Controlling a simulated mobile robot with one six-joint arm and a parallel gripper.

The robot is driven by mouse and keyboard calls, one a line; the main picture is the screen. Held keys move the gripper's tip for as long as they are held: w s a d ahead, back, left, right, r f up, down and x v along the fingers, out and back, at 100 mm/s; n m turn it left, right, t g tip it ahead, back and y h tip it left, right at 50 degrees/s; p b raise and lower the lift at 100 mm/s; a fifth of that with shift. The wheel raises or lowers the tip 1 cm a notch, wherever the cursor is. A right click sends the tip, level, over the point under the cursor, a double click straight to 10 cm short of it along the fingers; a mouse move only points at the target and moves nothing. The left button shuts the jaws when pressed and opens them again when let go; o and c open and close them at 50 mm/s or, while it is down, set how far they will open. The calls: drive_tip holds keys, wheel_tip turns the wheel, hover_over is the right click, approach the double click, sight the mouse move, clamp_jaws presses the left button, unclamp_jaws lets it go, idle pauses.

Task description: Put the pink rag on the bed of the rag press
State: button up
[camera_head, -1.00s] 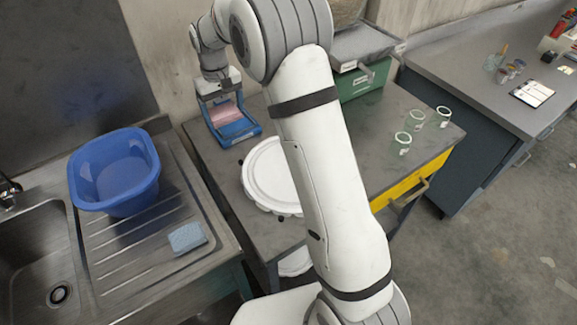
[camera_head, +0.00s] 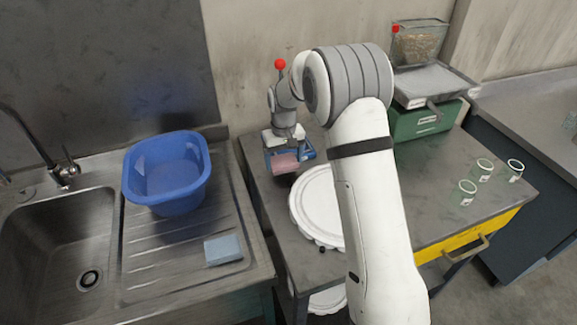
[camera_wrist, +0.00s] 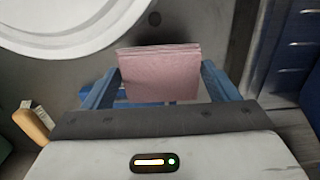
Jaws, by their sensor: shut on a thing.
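The pink rag (camera_head: 285,164) is a folded block in my gripper (camera_head: 284,158), over the back left of the grey table. In the wrist view the pink rag (camera_wrist: 160,73) sits between the two blue fingers of my gripper (camera_wrist: 163,82), which is shut on it. Its lower side is hidden, so I cannot tell whether it touches anything below.
A round white lid (camera_head: 312,207) lies in front of the gripper, partly behind my arm. A blue basin (camera_head: 166,172) and a light blue sponge (camera_head: 222,249) are on the sink's drainboard.

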sight(284, 161)
drive_tip(key=shift+f, duration=1.55)
drive_tip(key=shift+f, duration=0.1)
drive_tip(key=o, duration=1)
drive_tip(key=shift+c, duration=0.2)
